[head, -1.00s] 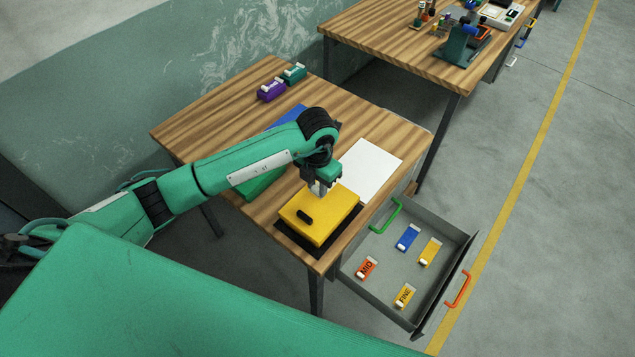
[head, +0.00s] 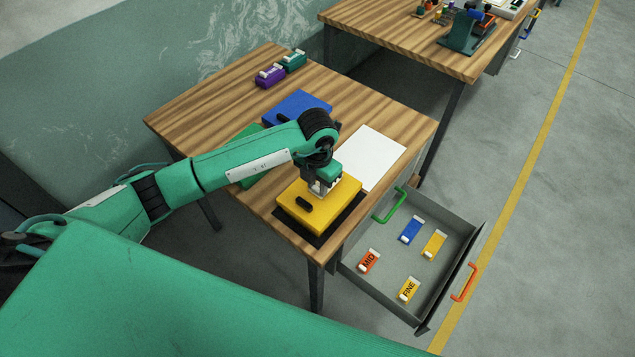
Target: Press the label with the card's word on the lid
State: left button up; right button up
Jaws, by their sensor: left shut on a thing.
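A yellow box with a flat lid (head: 338,205) and a black grip sits on a dark mat at the near corner of the wooden table. My left gripper (head: 319,189) points down at the lid's far left part, appearing to touch or nearly touch it. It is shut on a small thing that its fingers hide. In the open drawer lie an orange label reading MID (head: 369,261), a yellow label reading FINE (head: 408,289), a blue label (head: 411,230) and another yellow label (head: 434,243) with no readable word. My right gripper is not in view.
A blank white sheet (head: 370,156) lies beside the yellow box. Purple (head: 270,76) and teal (head: 293,61) blocks stand at the back. The grey drawer (head: 451,213) juts out at the right.

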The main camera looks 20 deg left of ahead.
pick_arm(q)
jog(key=shift+f+b, duration=0.35)
jog(key=shift+f, duration=0.05)
dwell(0.8)
dwell(0.3)
jog(key=o, duration=1)
